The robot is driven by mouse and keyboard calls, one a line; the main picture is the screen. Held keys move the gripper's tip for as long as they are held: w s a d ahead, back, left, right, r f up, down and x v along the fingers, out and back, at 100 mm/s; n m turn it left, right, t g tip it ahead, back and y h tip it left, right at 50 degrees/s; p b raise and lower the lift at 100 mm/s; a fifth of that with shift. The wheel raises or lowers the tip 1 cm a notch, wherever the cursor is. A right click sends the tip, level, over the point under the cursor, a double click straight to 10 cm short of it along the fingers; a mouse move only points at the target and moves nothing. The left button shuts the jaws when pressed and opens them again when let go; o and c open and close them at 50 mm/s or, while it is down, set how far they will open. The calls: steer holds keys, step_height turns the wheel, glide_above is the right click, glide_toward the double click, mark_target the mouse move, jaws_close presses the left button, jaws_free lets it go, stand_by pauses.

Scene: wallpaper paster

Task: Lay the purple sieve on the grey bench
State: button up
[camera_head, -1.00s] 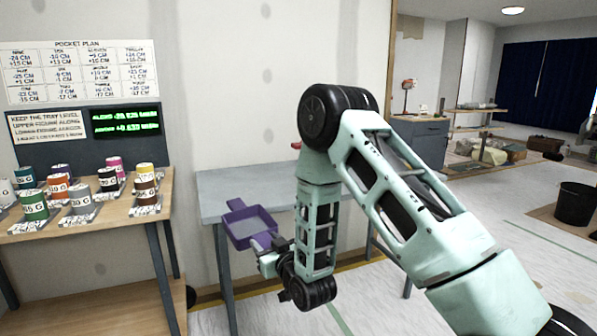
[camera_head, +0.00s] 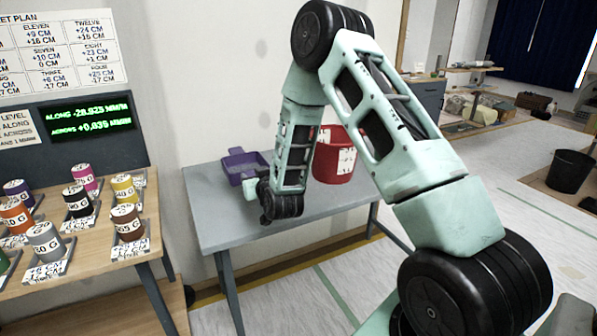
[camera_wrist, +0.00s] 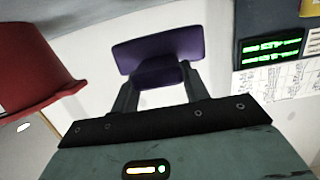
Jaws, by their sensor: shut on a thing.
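The purple sieve (camera_head: 238,168) is over the back left part of the grey bench (camera_head: 225,223) in the head view. Its square pan points away from my gripper (camera_head: 254,184). In the wrist view the sieve (camera_wrist: 165,48) lies between and beyond the two fingers of my gripper (camera_wrist: 160,80), which is shut on its handle end. The fingers and sieve body hide most of the grip. I cannot tell whether the sieve touches the bench top.
A red bucket (camera_head: 334,160) stands on the bench to the right of the sieve, partly behind my arm. It also shows at the left in the wrist view (camera_wrist: 30,60). A wooden table (camera_head: 95,262) with several labelled cans is at left. The bench's front is clear.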

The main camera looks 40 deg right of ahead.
step_height(320, 180, down, 9)
stand_by(0.5)
steer(key=o, duration=1.1)
steer(key=shift+f, duration=0.15)
